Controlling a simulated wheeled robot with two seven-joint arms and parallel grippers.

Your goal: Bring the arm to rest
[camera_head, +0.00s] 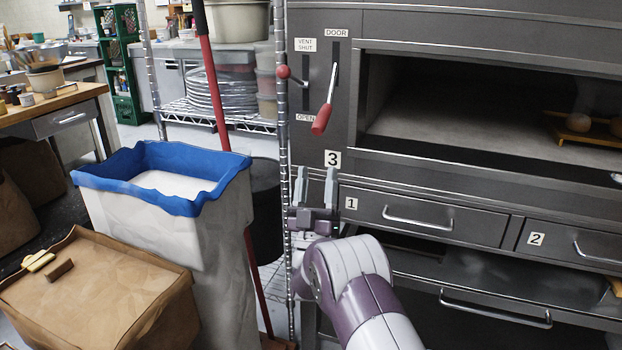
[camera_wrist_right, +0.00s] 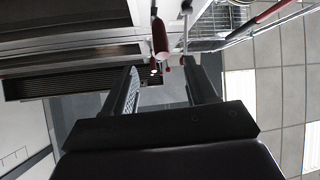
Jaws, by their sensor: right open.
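My right gripper (camera_head: 316,187) stands upright in front of the oven's left side, its fingers pointing up and apart with nothing between them. In the right wrist view its two fingers (camera_wrist_right: 165,88) are also spread and empty. The red-handled door lever (camera_head: 323,117) is above the gripper, with a gap between them; the red handle also shows in the right wrist view (camera_wrist_right: 159,38). My left gripper is not in either view.
The oven (camera_head: 480,165) fills the right side; its upper chamber is open. Drawers 1 (camera_head: 420,217) and 2 (camera_head: 580,243) are shut. A blue-rimmed bin (camera_head: 215,225), a brown paper-covered box (camera_head: 110,290) and a red pole (camera_head: 215,90) stand left of the gripper.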

